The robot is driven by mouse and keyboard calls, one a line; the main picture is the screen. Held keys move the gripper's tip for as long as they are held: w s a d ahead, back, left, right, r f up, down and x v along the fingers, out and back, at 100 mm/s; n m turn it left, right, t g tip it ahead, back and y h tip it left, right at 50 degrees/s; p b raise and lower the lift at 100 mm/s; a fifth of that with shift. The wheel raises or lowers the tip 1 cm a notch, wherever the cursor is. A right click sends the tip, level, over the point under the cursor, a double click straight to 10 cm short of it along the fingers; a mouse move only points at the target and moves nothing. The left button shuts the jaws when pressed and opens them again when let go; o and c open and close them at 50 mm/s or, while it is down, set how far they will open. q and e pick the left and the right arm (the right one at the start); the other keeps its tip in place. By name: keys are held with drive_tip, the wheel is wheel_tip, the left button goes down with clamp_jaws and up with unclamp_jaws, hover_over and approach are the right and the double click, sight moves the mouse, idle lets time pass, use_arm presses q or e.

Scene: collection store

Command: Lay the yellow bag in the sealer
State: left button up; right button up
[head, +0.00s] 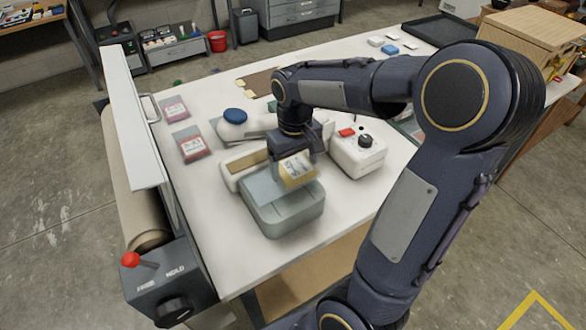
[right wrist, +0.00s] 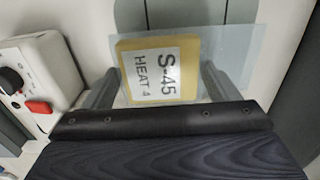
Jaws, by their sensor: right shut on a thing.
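The yellow bag, a clear pouch with a yellow block and a white label reading "S-45 HEAT 4", shows in the head view (head: 298,170) and the right wrist view (right wrist: 130,65). My right gripper (head: 295,158) is shut on it; in the right wrist view its fingers (right wrist: 162,80) stand at either side of the block. My left gripper is out of view.
A blue round knob (head: 235,116) is on a pale bar behind the strip. A roll holder with a tall white panel (head: 133,115) lines the table's left edge.

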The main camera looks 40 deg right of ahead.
sight(295, 168)
drive_tip(key=shift+f, duration=1.15)
drive_tip(key=shift+f, duration=0.1)
drive_tip(key=o, duration=1)
wheel_tip(295, 168, up, 11)
drive_tip(key=shift+f, duration=0.1)
drive_tip(key=s+a+f+t+y, duration=0.1)
drive_tip(key=s+a+t, duration=0.1)
drive_tip(key=s+a, duration=0.2)
drive_tip(key=s+a+f+t+y, duration=0.1)
drive_tip(key=s+a+f+t, duration=0.1)
drive_tip(key=s, duration=0.4)
drive_tip(key=s+a+f+t+y, duration=0.1)
drive_tip(key=s+a, duration=0.3)
drive_tip(key=a, duration=0.1)
drive_tip(key=shift+s+a+f+m+t+y, duration=0.3)
drive_tip(key=shift+s+f+t+y, duration=0.05)
drive_tip(key=shift+s+t+y, duration=0.05)
